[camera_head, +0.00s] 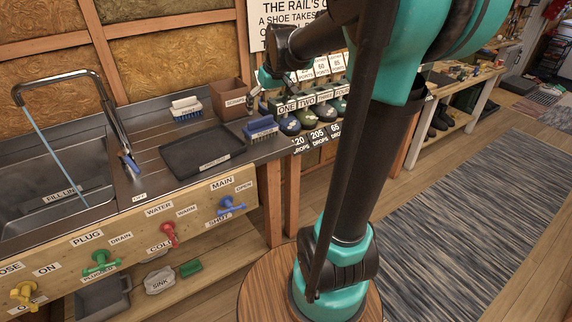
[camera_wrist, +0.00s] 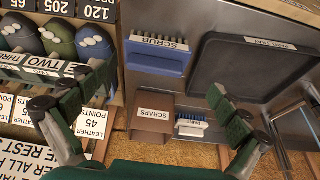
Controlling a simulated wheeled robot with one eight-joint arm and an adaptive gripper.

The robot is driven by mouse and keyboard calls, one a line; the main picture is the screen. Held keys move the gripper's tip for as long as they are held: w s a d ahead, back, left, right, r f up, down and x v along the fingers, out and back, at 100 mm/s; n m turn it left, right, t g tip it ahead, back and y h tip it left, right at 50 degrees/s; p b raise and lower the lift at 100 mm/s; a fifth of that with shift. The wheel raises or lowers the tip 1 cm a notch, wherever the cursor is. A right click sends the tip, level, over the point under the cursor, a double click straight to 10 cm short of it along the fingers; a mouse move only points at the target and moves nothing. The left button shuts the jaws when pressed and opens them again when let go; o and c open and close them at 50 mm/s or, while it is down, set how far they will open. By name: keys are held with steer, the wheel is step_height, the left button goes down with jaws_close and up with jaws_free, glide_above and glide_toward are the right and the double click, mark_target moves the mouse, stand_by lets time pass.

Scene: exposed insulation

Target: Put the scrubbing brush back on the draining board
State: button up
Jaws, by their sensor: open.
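The scrubbing brush (camera_head: 262,128) has a blue body and a pale bristle strip. It rests on the right end of the steel draining board (camera_head: 151,146), beside the black tray. In the wrist view the brush (camera_wrist: 157,55) carries the label SCRUB and lies beyond my fingertips, near the board's edge. My gripper (camera_wrist: 155,86) is open, its two fingers wide apart with nothing between them. In the head view it hangs over the back right end of the board, partly hidden by my arm.
A black tray (camera_head: 202,151) lies left of the brush. A second brush (camera_head: 186,107) and a brown SCRAPS box (camera_head: 230,98) stand behind. Several shoes (camera_wrist: 55,36) sit in a rack just off the board's end. The sink (camera_head: 55,190) is at left.

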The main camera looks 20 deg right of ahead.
steer(key=s+d+f+m, duration=0.1)
steer(key=s+f, duration=0.8)
steer(key=s, duration=0.3)
steer(key=s+d+f+m+h, duration=0.1)
steer(key=s+f+m, duration=0.1)
steer(key=s+f, duration=0.7)
steer(key=s, duration=0.2)
steer(key=shift+s+d, duration=0.2)
steer(key=shift+s, duration=0.15)
steer(key=shift+c, duration=0.6)
